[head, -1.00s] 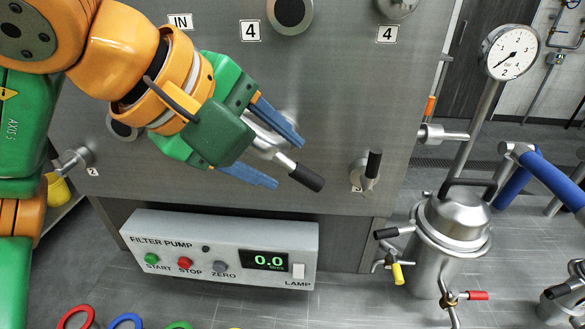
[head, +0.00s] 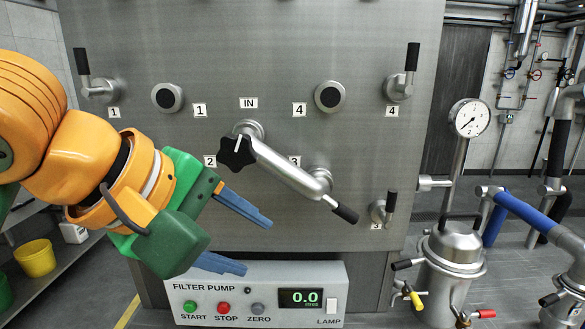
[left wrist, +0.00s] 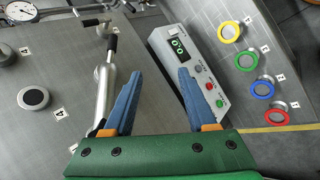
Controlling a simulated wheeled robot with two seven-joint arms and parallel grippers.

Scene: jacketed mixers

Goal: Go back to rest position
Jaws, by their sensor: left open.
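My left gripper (head: 240,235) is in the head view, left of centre, in front of the steel panel and just above the filter pump box. Its two blue fingers are apart with nothing between them. In the left wrist view the open fingers (left wrist: 158,88) show the same, with the steel swing pipe (left wrist: 103,88) beside the left finger. In the head view this pipe (head: 285,170) has a black star knob (head: 237,152) and a black-tipped handle, and the gripper is apart from it, below and to the left. My right gripper is in neither view.
The filter pump box (head: 258,293) reads 0.0 below the panel (head: 350,225). Black-handled valves (head: 398,87) stick out from the panel. A steel vessel (head: 452,255) with a gauge (head: 470,118) stands at right. Coloured ring ports (left wrist: 262,89) show in the left wrist view. A yellow bucket (head: 36,258) sits at left.

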